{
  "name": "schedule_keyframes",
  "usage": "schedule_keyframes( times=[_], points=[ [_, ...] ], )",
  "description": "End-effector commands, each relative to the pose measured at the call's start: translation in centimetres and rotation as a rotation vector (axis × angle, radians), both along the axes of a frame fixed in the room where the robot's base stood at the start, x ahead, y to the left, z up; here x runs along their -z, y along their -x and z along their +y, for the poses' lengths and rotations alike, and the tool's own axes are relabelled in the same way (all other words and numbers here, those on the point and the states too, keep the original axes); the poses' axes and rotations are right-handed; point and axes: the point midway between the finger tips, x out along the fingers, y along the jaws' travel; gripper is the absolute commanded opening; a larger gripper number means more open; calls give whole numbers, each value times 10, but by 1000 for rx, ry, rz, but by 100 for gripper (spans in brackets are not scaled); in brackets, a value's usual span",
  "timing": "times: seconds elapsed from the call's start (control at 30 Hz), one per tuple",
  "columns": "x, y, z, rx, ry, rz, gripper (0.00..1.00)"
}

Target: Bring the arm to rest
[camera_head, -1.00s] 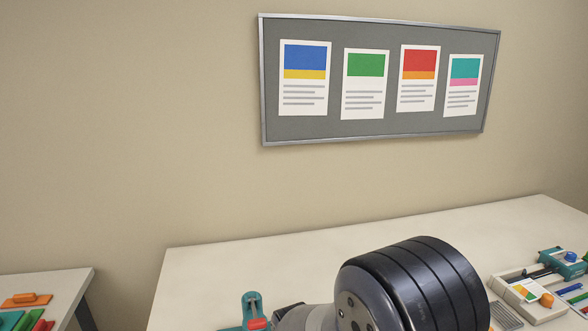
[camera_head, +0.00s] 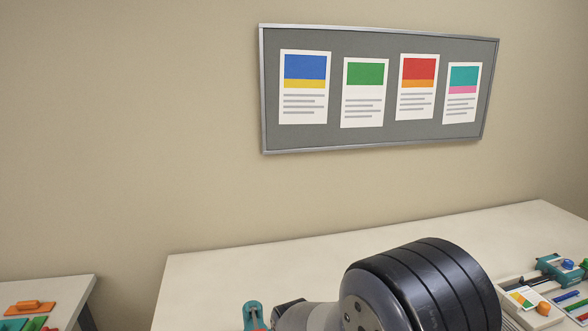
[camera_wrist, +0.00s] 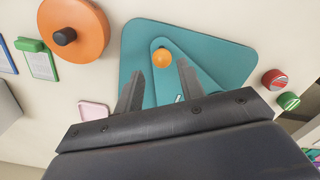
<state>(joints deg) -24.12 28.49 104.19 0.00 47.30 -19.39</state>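My gripper (camera_wrist: 159,82) shows in the wrist view with its two dark fingers spread apart. It is open, and nothing is seen held between them. Beyond the fingertips is a teal plate (camera_wrist: 225,58) with rounded corners, with a smaller teal triangular piece on it and an orange round knob (camera_wrist: 162,58). I cannot tell how far the fingers are above the plate. In the head view my arm's thick dark joint stands in front of the table, and the gripper is out of that picture.
The wrist view shows an orange disc (camera_wrist: 88,22) with a dark knob, a green-clipped card (camera_wrist: 40,64), a pink tray (camera_wrist: 93,110) and a red cap (camera_wrist: 275,79). In the head view, the white table (camera_head: 230,268) has equipment at right. A side table (camera_head: 70,287) stands left.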

Motion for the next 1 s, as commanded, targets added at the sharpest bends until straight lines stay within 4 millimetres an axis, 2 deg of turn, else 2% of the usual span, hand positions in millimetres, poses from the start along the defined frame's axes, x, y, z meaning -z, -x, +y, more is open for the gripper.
schedule_keyframes(
  times=[0.6, 1.0],
  points=[
    [62, 0, 0, 0, 0, 0, 37],
    [58, 6, 5, 0, 0, 0, 37]
  ],
)
